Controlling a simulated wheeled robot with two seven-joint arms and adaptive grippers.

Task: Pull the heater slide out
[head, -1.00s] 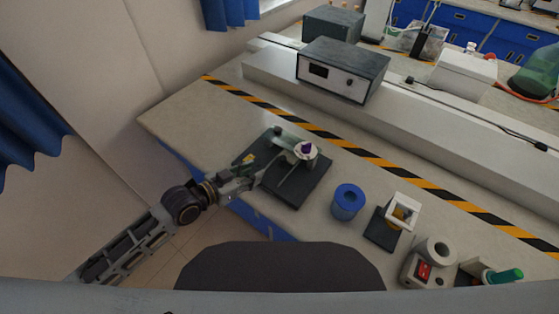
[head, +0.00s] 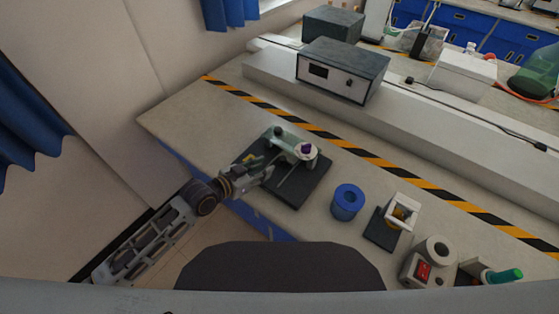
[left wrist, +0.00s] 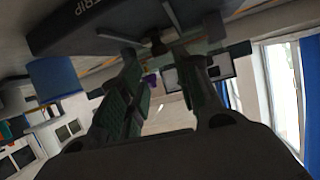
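The heater device stands on a dark flat base (head: 300,196) near the table's left front. It carries a greenish horizontal cylinder (head: 279,133) and a pale round part with a purple top (head: 306,150). A thin pale rod (head: 290,172) shows over the base. I cannot tell which part is the slide. My left gripper (head: 268,170) is low over the base's left side, beside the rod. In the left wrist view my fingers (left wrist: 160,60) are apart, with a small dark knob (left wrist: 158,45) beyond and between their tips; contact is unclear. My right gripper is out of view.
A blue cylinder (head: 347,203) stands right of the base, and shows in the left wrist view (left wrist: 54,79). Further right are a white frame on a dark base (head: 402,211) and a grey device with a red switch (head: 424,271). A boxed instrument (head: 342,71) stands behind.

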